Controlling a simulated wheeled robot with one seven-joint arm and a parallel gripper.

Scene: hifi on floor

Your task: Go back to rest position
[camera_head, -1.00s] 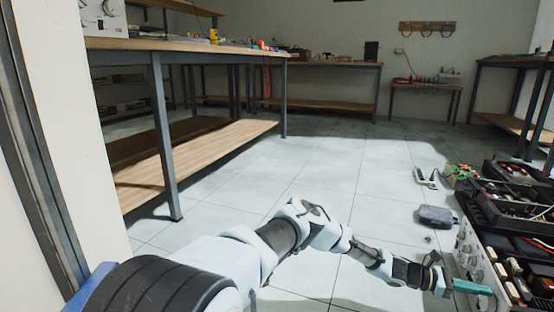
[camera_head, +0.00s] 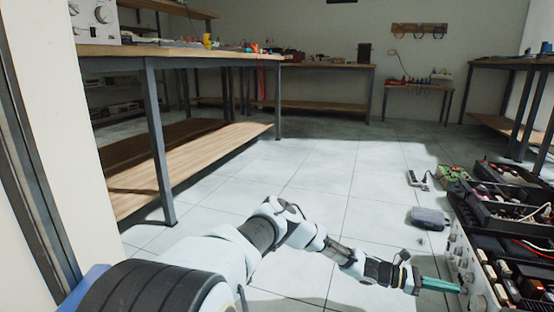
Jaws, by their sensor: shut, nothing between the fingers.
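My gripper (camera_head: 440,285) is at the end of my outstretched arm at the lower right of the head view. Its teal fingers are closed together and hold nothing. The fingertips point right, beside the front of a white panel with round knobs (camera_head: 461,250). I cannot tell whether they touch it. My arm reaches low across the tiled floor from the lower left.
Black open boxes (camera_head: 503,205) of parts crowd the right side. A grey case (camera_head: 429,218), a green item (camera_head: 452,176) and a small tool (camera_head: 416,181) lie on the floor. A workbench (camera_head: 180,50) stands left. The middle floor is clear.

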